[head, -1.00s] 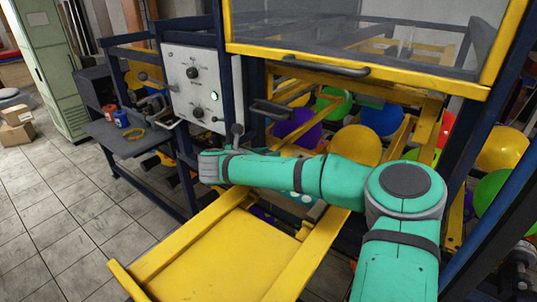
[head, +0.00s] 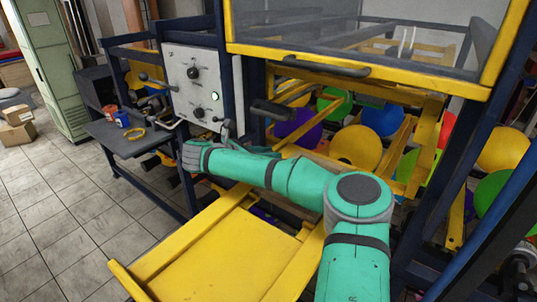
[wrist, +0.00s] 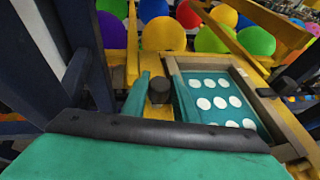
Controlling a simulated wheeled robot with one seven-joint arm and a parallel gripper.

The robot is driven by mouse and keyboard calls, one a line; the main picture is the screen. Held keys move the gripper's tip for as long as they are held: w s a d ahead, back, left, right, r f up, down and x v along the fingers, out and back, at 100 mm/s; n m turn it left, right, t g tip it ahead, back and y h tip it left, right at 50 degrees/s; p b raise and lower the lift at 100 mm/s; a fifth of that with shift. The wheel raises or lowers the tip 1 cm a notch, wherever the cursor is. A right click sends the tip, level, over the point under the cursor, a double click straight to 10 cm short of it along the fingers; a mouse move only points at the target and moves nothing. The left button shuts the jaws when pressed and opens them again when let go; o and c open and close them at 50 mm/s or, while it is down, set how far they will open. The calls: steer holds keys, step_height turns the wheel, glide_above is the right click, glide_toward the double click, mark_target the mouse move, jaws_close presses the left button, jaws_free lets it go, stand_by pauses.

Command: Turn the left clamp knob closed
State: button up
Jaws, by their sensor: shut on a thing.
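In the wrist view the left clamp knob (wrist: 159,94), a small dark knob on the yellow frame, stands between the teal fingers of my gripper (wrist: 158,86). My gripper is shut on it. The teal plate with white dots (wrist: 215,100) lies just right of the fingers in its frame. A second dark knob (wrist: 285,86) sits on the plate's right side, apart from my gripper. In the head view my own teal arm hides the clamp knobs and most of my gripper.
The grey control panel (head: 190,85) stands at the left of the machine. A yellow tray (head: 220,262) extends in front of it. A raised clear guard with a dark handle (head: 325,65) is above. Coloured balloons (head: 356,147) fill the space behind the frame.

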steer(key=o, duration=1.1)
steer(key=shift+c, duration=0.2)
steer(key=v, duration=0.9)
steer(key=shift+a+r, duration=0.15)
steer(key=shift+r, duration=0.05)
steer(key=shift+s+a+r, duration=0.2)
steer(key=shift+s+a, duration=0.25)
steer(key=shift+s, duration=0.1)
